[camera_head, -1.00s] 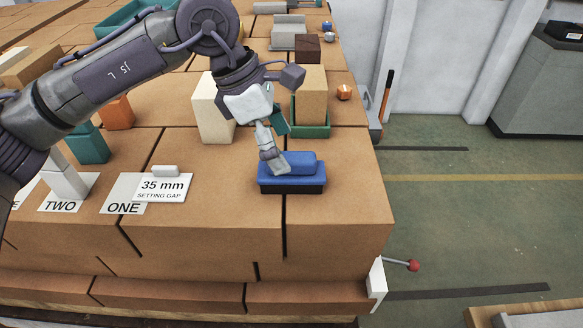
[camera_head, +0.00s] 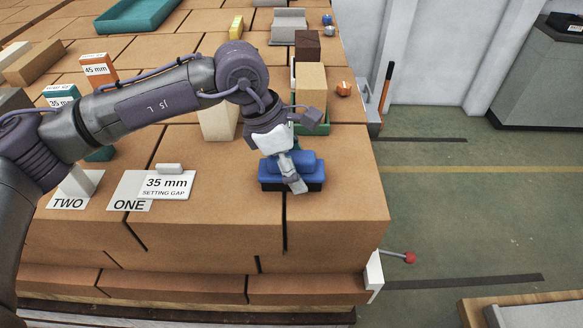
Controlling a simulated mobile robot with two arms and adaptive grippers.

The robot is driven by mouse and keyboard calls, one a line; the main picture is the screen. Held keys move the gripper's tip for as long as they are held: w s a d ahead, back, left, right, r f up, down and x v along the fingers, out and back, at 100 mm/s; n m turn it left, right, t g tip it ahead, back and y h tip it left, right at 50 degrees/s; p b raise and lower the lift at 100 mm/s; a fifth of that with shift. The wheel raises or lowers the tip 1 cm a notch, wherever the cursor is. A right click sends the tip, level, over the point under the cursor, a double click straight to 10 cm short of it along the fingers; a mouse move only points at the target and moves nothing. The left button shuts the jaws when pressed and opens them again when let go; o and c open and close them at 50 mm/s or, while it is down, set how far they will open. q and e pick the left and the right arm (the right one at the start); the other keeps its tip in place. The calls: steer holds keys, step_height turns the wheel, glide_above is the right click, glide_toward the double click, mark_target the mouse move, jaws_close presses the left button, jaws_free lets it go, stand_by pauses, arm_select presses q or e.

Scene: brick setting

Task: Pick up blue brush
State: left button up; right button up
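The blue brush (camera_head: 270,178) has a raised blue handle on top and a dark underside. It sits upright on the brick surface near the front right corner. My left gripper (camera_head: 293,172) is over the brush from above, with a pale finger crossing the front of the handle and its tip low against the near side. The far finger is hidden behind the handle and wrist, so I cannot tell whether the fingers press on it. My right gripper is not in view.
Behind the brush stand a tan block (camera_head: 311,90) in a green holder and a pale block (camera_head: 217,122). A "35 mm" setting gap card (camera_head: 167,187) lies to the left. The brick edge drops to the floor at right, near a red-knobbed lever (camera_head: 410,258).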

mark_target(302, 154)
arm_select(q)
steer(key=c, duration=0.9)
steer(key=shift+r, duration=0.1)
steer(key=shift+r, duration=0.25)
steer(key=r+b, duration=0.2)
steer(key=r, duration=0.1)
steer(key=shift+d+r, duration=0.2)
steer(key=shift+r, duration=0.05)
steer(key=d+r, duration=0.2)
steer(key=d, duration=0.1)
steer(key=w+d+r+b, duration=0.1)
steer(key=d+r, duration=0.1)
steer(key=d, duration=0.2)
steer(key=d+r+b, duration=0.1)
steer(key=d+r, duration=0.2)
steer(key=d, duration=0.1)
steer(key=shift+w+d, duration=0.15)
steer(key=shift+w, duration=0.2)
